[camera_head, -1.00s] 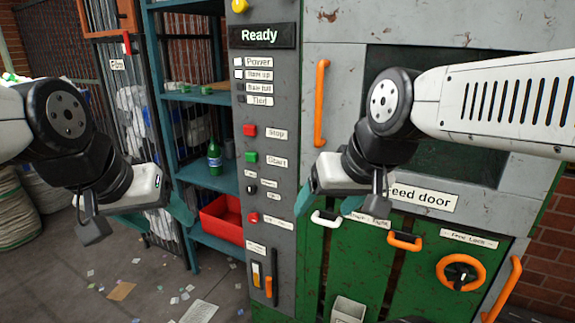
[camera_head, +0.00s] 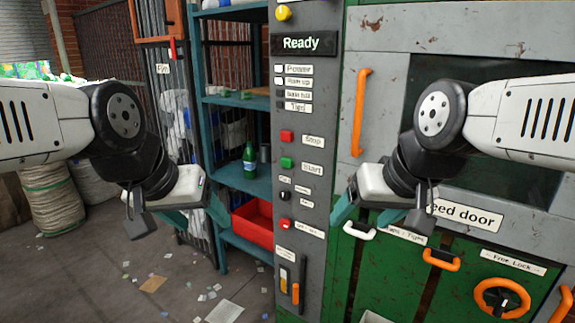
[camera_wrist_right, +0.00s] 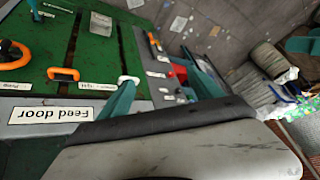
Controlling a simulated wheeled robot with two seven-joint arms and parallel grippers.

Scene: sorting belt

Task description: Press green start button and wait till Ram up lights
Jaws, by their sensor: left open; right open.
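The green start button (camera_head: 287,163) sits on the grey control panel (camera_head: 304,230), below the red Stop button (camera_head: 287,136). The display (camera_head: 308,43) reads "Ready". The Ram up lamp (camera_head: 279,81) is a small pale square beside its label; I cannot tell whether it is lit. My right gripper (camera_head: 366,214) is open and empty, right of and below the start button in the picture, apart from it. Its teal fingers also show in the right wrist view (camera_wrist_right: 165,90). My left gripper (camera_head: 195,215) is open and empty, left of the panel before the shelf.
A blue shelf (camera_head: 240,185) with a green bottle (camera_head: 249,160) and a red bin (camera_head: 253,222) stands left of the panel. Paper scraps litter the floor.

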